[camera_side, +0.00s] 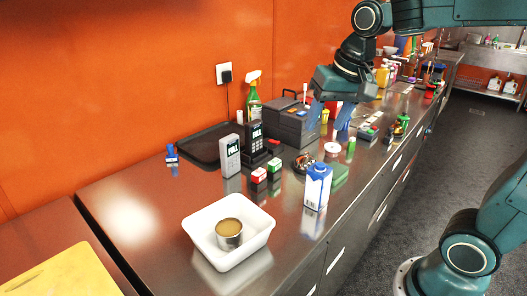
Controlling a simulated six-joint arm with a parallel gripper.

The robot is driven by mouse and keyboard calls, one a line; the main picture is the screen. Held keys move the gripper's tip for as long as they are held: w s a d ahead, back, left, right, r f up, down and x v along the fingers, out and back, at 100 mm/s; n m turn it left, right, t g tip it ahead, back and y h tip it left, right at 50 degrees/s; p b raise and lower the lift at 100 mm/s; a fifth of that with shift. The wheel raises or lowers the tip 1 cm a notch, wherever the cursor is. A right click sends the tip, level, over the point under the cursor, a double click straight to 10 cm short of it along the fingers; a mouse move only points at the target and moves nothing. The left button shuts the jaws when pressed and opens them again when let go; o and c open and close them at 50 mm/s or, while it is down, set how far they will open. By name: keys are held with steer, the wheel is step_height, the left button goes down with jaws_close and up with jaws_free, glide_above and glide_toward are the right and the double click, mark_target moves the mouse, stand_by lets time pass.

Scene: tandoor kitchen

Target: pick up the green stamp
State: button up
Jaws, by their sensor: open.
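A small upright green object (351,147), which may be the green stamp, stands on the steel counter right of the middle. It is too small to be sure of its shape. My gripper (330,118) is above the counter beside the dark grey box, with its two blue fingers apart and pointing down. The gripper is open, and I see nothing held between the fingers. The green object is nearer the camera than the fingers and a little to their right, apart from them.
A white tub (204,240) holds a can (229,234). The counter's left end is mostly clear.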

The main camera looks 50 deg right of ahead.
steer(key=w+d+f+m+g, duration=0.1)
steer(key=w+d+f+m, duration=0.15)
steer(key=w, duration=0.35)
steer(key=w+d+f+m+g, duration=0.1)
steer(key=w+d+m, duration=0.15)
steer(key=w, duration=0.35)
steer(key=m+g, duration=0.2)
steer(key=m, duration=0.4)
glide_above(274, 161)
step_height(274, 161, down, 10)
steer(key=shift+f, duration=0.2)
steer(key=shift+f, duration=4.35)
steer(key=shift+f, duration=0.1)
steer(key=shift+f, duration=2.5)
steer(key=shift+c, duration=0.4)
